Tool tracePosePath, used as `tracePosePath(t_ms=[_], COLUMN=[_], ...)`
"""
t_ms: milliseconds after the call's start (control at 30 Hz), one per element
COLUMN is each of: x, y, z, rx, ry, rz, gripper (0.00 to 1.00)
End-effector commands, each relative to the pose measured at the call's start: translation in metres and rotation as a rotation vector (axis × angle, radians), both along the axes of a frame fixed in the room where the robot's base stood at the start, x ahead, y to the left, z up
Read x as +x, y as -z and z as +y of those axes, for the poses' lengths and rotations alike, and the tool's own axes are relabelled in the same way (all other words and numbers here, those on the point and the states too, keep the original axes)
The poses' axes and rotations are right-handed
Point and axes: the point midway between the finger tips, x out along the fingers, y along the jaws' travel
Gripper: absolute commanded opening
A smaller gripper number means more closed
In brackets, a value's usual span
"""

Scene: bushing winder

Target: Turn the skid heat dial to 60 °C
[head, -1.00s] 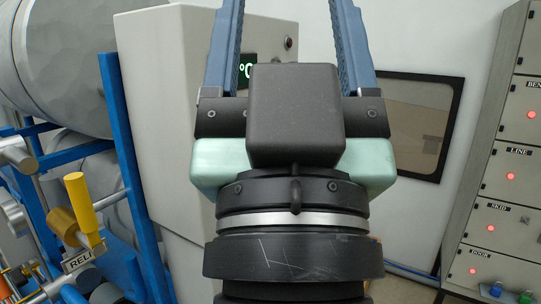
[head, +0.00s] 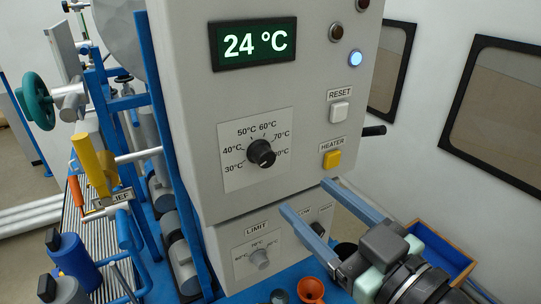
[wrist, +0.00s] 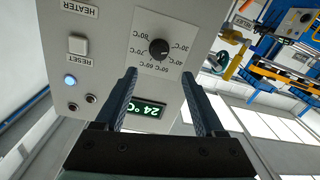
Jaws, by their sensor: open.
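The heat dial (head: 261,153) is a black round knob on a white scale plate marked 30 to 80 °C, on the front of the grey cabinet. Its pointer setting is too small to read. In the wrist view the dial (wrist: 159,49) appears upside down, beyond my fingertips. My gripper (head: 306,196) is open and empty, below and right of the dial in the head view, and not touching it. The wrist view shows my gripper (wrist: 160,74) with its two fingers apart. The green display (head: 252,44) above the dial reads 24 °C.
A RESET button (head: 340,112) and yellow HEATER button (head: 332,159) sit right of the dial. A blue lamp (head: 355,58) is lit. A smaller LIMIT dial (head: 258,259) is below. A blue frame with a yellow handle (head: 93,165) stands left. An orange funnel (head: 311,290) is at the bottom.

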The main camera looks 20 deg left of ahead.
Motion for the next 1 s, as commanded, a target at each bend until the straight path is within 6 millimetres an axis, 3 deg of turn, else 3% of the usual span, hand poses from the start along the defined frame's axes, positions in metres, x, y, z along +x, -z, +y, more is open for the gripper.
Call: tracePosePath(t_ms=[300, 500, 700, 1000], x=[0.038, 0.058, 0.066, 0.067], y=[-0.005, -0.003, -0.002, -0.001], z=[0.055, 0.080, 0.092, 0.093], rx=[0.000, 0.001, 0.000, 0.000], ry=[-0.003, 0.000, 0.003, 0.003], rz=[0.001, 0.001, -0.001, -0.001], gripper=[0.71, 0.71, 0.71, 0.69])
